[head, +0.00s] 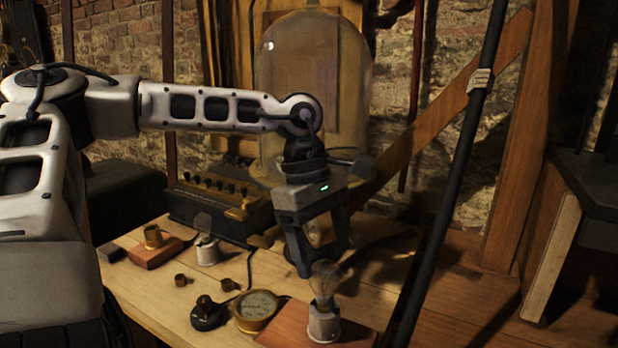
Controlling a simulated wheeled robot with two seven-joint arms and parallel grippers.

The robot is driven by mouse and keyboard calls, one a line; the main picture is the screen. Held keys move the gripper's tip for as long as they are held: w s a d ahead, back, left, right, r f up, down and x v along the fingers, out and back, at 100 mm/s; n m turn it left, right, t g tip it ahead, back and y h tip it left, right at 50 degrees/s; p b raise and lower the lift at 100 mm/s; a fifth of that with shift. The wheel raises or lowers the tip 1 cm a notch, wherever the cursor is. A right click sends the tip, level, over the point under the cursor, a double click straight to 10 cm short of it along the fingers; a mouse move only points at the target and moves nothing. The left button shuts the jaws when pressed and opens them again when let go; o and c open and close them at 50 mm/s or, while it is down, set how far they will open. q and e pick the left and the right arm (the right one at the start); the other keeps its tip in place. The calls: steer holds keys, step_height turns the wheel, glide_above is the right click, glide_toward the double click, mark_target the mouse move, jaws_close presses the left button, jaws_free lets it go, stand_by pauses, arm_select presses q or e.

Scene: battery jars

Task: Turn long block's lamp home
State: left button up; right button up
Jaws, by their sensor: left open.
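A clear glass lamp (325,281) stands upright in a pale socket (323,325) on a reddish wooden block (283,327) at the bottom of the head view. The block runs out of the frame, so its full length is hidden. I cannot tell how far the lamp is screwed in. My left gripper (322,262) points down with its fingers apart, at the top of the bulb. No grip on the glass shows, and I cannot tell whether a finger touches it. My right gripper is not in view.
A round brass gauge (256,308), a black knobbed switch (207,312) and small brass pieces lie left of the lamp. A smaller block (156,254) with a brass socket and another lamp (206,248) stand farther left. A glass dome (310,80) stands behind. A dark pole (450,190) crosses at right.

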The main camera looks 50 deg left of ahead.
arm_select(q)
steer(key=v, duration=1.1)
steer(key=shift+r, duration=0.25)
steer(key=shift+r, duration=0.1)
